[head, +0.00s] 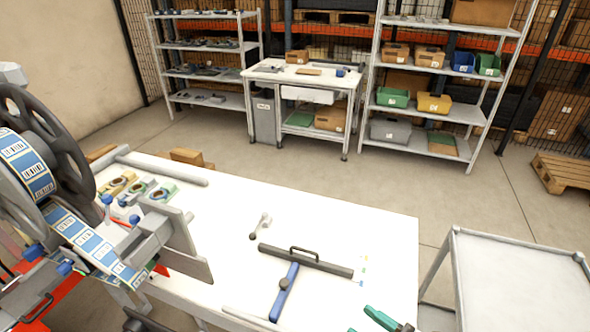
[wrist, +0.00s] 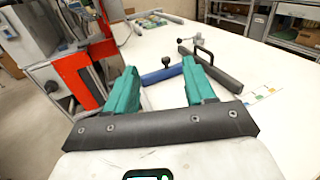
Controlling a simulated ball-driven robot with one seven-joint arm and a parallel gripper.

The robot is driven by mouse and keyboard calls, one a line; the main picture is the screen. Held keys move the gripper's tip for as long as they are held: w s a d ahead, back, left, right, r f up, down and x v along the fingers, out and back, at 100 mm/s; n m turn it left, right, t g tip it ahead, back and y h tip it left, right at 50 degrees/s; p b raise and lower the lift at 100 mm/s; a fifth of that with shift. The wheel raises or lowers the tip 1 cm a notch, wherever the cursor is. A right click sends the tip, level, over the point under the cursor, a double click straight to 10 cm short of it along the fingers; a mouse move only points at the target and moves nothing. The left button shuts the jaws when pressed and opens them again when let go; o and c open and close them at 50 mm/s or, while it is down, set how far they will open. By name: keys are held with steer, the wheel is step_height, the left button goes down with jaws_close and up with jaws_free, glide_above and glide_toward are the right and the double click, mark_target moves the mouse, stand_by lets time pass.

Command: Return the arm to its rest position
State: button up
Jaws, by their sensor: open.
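My gripper (wrist: 156,88) shows in the wrist view with its two green fingers spread apart and nothing between them. It is over the near edge of the white table (wrist: 275,105). In the head view only a small green and dark part of my gripper (head: 385,322) shows at the bottom edge, right of the middle; the rest is out of the picture. A blue-handled tool (head: 284,292) lies on the table beyond the fingers, apart from them. A dark bar with a handle (head: 305,261) lies beside it.
A reel machine (head: 45,165) with a label strip stands at the left of the table. A small metal tool (head: 261,226) lies mid-table. A grey cart (head: 520,275) stands at the right. Shelves (head: 430,90) and a workbench (head: 303,85) stand at the back, with open floor between.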

steer(key=s+d+f+n+g+h, duration=0.2)
steer(key=s+f+n+g+h, duration=0.35)
steer(key=n, duration=1.15)
steer(key=s+d+r+n+g+h, duration=0.1)
steer(key=s+d+r+n+h, duration=0.55)
steer(key=d+n+h, duration=0.2)
steer(key=s+f+g+b, duration=0.2)
steer(key=s+f+b, duration=0.3)
steer(key=f, duration=0.3)
steer(key=s+d+f+g+b, duration=0.1)
steer(key=s+f+g+b, duration=0.1)
steer(key=s+f+b, duration=0.3)
step_height(320, 180, down, 4)
steer(key=shift+s+d+r+y, duration=0.1)
steer(key=shift+s+d+y, duration=0.2)
steer(key=shift+s, duration=0.4)
steer(key=shift+g, duration=0.25)
